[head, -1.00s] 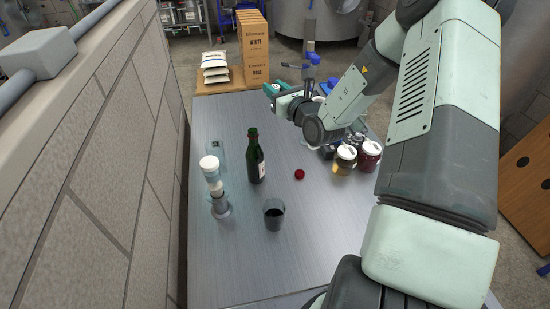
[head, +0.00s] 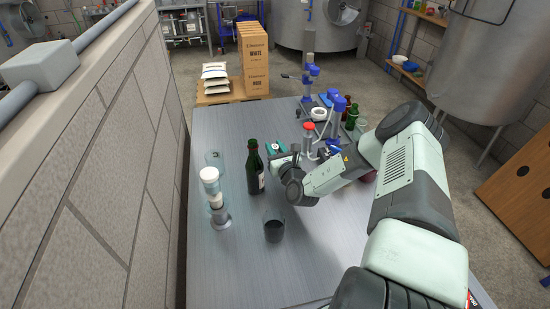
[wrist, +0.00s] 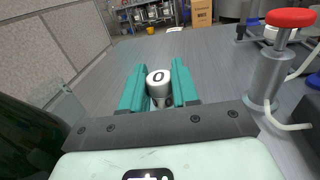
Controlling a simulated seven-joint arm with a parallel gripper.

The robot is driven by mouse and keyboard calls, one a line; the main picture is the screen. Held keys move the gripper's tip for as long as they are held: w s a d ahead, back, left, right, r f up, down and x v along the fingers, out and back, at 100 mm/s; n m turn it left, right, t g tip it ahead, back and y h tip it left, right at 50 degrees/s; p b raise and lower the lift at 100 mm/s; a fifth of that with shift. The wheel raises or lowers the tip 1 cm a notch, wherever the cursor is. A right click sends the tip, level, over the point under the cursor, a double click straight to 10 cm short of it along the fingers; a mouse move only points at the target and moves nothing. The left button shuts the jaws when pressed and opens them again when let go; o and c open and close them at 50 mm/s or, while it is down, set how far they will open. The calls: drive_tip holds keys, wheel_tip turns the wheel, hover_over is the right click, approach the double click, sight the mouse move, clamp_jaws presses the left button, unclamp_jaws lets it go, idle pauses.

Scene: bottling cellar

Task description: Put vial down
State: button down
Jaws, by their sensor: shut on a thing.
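The vial (wrist: 158,85) has a white cap with a dark ring mark, and it sits between the two teal fingers of my gripper (wrist: 159,88) in the wrist view. The fingers are shut on it; its lower part is mostly hidden by the gripper. In the head view my gripper (head: 276,147) is over the grey table (head: 225,270), just right of and behind the green wine bottle (head: 254,172). I cannot tell whether the vial touches the table.
A red-topped metal device (head: 309,136) stands close to the right of my gripper. A dark-filled cup (head: 274,229) and a white-and-clear stack (head: 212,192) stand nearer. Blue-topped equipment (head: 339,108) and green bottles (head: 352,117) are farther right. The front-left table is clear.

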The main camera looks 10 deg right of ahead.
drive_tip(key=shift+f, duration=1.8)
drive_tip(key=c, duration=0.8)
unclamp_jaws()
drive_tip(key=shift+f, duration=0.15)
drive_tip(key=shift+c, duration=0.2)
drive_tip(key=shift+s, duration=0.1)
drive_tip(key=s, duration=0.4)
drive_tip(key=s+d, duration=0.1)
drive_tip(key=s, duration=0.6)
drive_tip(key=shift+s+d, duration=0.35)
drive_tip(key=shift+d, duration=0.05)
